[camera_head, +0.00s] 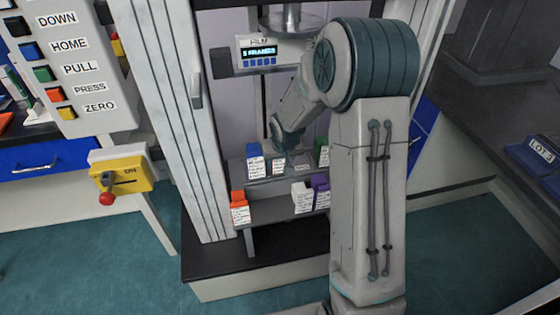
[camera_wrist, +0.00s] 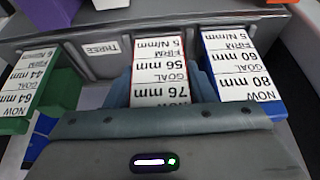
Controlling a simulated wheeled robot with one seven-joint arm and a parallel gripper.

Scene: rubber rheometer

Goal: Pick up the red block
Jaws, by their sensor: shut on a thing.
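The red block (camera_wrist: 162,75) stands in the middle of the wrist view, its white label facing the camera and reading NOW 76 mm, GOAL 56 mm, FIRM 5 N/mm. Only thin red edges show around the label. My gripper (camera_wrist: 160,92) has its blue-grey fingers on either side of the block and is shut on it. In the head view the red block (camera_head: 278,168) is at the upper shelf, under my gripper (camera_head: 281,148), which partly hides it. I cannot tell whether the block is still touching the shelf.
A blue block (camera_wrist: 240,72) and a green block (camera_wrist: 32,85) stand on either side, close to my fingers. Orange (camera_head: 239,205), white (camera_head: 302,195) and purple (camera_head: 320,183) blocks are on the lower step (camera_head: 270,213). A display (camera_head: 262,52) hangs above.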

